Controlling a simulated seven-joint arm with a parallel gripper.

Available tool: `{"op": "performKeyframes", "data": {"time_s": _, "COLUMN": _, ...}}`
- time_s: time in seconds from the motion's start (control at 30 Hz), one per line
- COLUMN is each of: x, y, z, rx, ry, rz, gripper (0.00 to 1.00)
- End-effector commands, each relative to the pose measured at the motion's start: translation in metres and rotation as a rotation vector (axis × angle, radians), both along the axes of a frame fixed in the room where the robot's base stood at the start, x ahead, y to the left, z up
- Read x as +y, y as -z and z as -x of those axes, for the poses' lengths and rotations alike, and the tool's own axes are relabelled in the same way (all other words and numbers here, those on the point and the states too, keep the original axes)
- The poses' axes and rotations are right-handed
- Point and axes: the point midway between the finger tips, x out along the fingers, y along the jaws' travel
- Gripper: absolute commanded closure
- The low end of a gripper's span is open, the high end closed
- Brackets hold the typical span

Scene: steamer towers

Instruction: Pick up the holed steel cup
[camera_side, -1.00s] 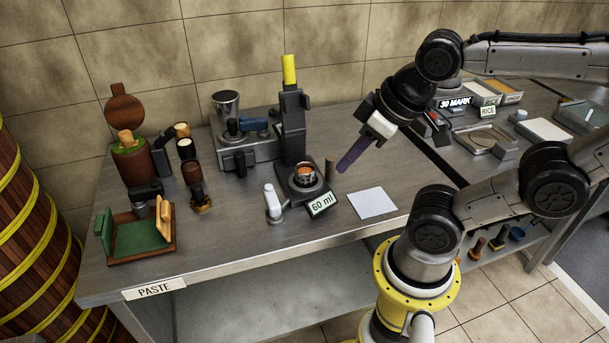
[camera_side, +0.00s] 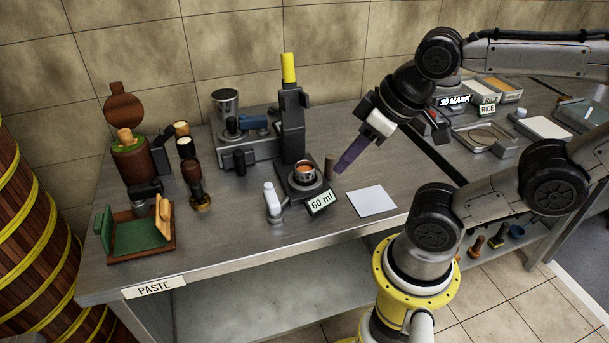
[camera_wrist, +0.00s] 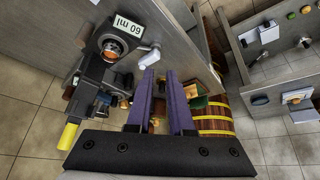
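A small steel cup (camera_side: 305,170) with orange contents stands on the dark base of the press behind the "60 ml" sign (camera_side: 320,202). In the wrist view this cup (camera_wrist: 111,49) is at the upper left, beside the sign. A larger steel cup (camera_side: 226,105) stands on the grey machine at the back. I cannot make out holes in either cup. My gripper (camera_side: 341,168) has purple fingers and hangs tilted to the right of the press, apart from both cups. In the wrist view the fingers (camera_wrist: 161,75) are spread, with nothing held between them.
A short brown post (camera_side: 330,166) stands between the press and my fingertips. The yellow-topped press column (camera_side: 291,110) rises behind the small cup. A white tap-like piece (camera_side: 271,201) is left of the sign. A pale square plate (camera_side: 372,201) lies front right. Wooden tools stand left.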

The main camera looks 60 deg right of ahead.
Motion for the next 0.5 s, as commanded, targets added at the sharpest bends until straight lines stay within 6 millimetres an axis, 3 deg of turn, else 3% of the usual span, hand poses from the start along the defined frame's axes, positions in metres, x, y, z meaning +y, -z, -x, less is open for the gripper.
{"op": "performKeyframes", "data": {"time_s": 0.07, "x": 0.0, "y": 0.0, "z": 0.0, "rx": 0.0, "ry": 0.0, "rz": 0.0, "gripper": 0.64}}
{"op": "performKeyframes", "data": {"time_s": 0.4, "x": 0.0, "y": 0.0, "z": 0.0, "rx": 0.0, "ry": 0.0, "rz": 0.0, "gripper": 0.03}}
{"op": "performKeyframes", "data": {"time_s": 0.5, "x": 0.0, "y": 0.0, "z": 0.0, "rx": 0.0, "ry": 0.0, "rz": 0.0, "gripper": 0.02}}
